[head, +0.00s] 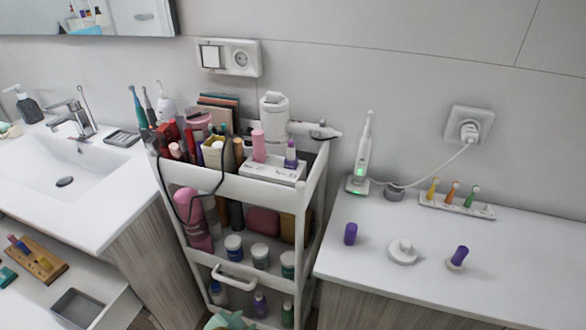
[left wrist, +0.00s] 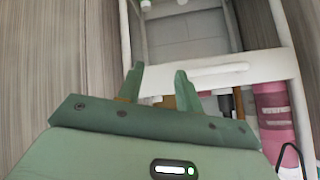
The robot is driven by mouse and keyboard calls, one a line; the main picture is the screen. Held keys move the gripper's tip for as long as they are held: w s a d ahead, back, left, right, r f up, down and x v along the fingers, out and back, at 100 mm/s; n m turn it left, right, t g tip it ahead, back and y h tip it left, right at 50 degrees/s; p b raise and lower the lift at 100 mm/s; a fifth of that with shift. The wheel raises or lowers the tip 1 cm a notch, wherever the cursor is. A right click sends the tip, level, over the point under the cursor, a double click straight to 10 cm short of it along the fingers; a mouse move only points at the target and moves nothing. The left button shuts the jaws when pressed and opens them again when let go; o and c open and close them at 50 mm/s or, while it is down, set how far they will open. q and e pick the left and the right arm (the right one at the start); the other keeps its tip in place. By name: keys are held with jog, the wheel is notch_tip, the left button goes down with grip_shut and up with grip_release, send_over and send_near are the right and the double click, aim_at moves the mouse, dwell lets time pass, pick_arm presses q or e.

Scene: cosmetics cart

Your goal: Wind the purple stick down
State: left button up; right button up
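A purple stick (head: 458,257) with a pale lower part stands slightly tilted on the right white counter. A separate purple cylinder (head: 350,234), perhaps its cap, stands further left on that counter. Another small purple-topped stick (head: 290,153) stands in a white holder (head: 272,170) on the cart's top tier. My green left gripper (head: 230,320) shows only partly, at the bottom edge in front of the cart, far from the counter. In the left wrist view its two fingers (left wrist: 160,75) are apart with nothing between them. My right gripper is in neither view.
The white cart (head: 240,192) holds many bottles and jars, with a handle (head: 234,278) and a hanging black cable. A round white piece (head: 403,252) sits between the purple items. An electric toothbrush (head: 362,155) and brush-head rack (head: 456,206) stand behind. The counter front is clear.

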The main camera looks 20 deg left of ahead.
aim_at(289, 152)
pick_arm(q)
jog(key=w+d+r+t, duration=0.2)
jog(key=w+r, duration=0.2)
jog(key=r, duration=0.5)
jog(key=w+d+r+t, duration=0.2)
jog(key=w+r, duration=0.2)
jog(key=r, duration=0.5)
notch_tip(289, 152, up, 24)
jog(key=s+d+n+t, duration=0.2)
jog(key=n+t, duration=0.2)
jog(key=t, duration=0.1)
jog(key=shift+h, duration=0.3)
jog(key=w, duration=0.5)
jog(key=w+b, duration=0.1)
jog(key=w, duration=0.4)
jog(key=w+d+b, duration=0.1)
jog(key=w, duration=0.4)
jog(key=shift+w, duration=0.15)
grip_shut()
